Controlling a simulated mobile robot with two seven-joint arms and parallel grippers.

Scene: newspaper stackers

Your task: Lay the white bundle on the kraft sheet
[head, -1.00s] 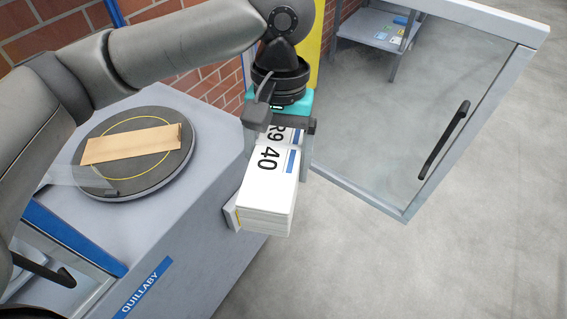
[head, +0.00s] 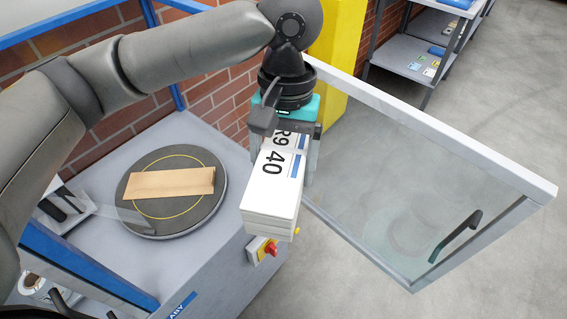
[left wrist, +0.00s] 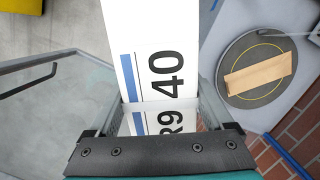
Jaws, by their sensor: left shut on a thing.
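The white bundle (head: 272,188) is a thick stack with "R9 40" and a blue bar on top. My left gripper (head: 283,150) is shut on it and holds it in the air, to the right of the turntable. The bundle also fills the middle of the left wrist view (left wrist: 150,60), between the fingers. The kraft sheet (head: 172,183) is a flat brown strip lying on the dark round turntable (head: 205,215) with a yellow ring. In the left wrist view the sheet (left wrist: 258,75) is to the right of the bundle, apart from it. My right gripper is not in view.
A glass door (head: 400,185) with a black handle stands open on the right. A red button (head: 270,248) is on the grey machine's side, below the bundle. Blue frame posts (head: 165,50) and a yellow post (head: 338,60) stand behind. A shelf (head: 415,55) is at the back right.

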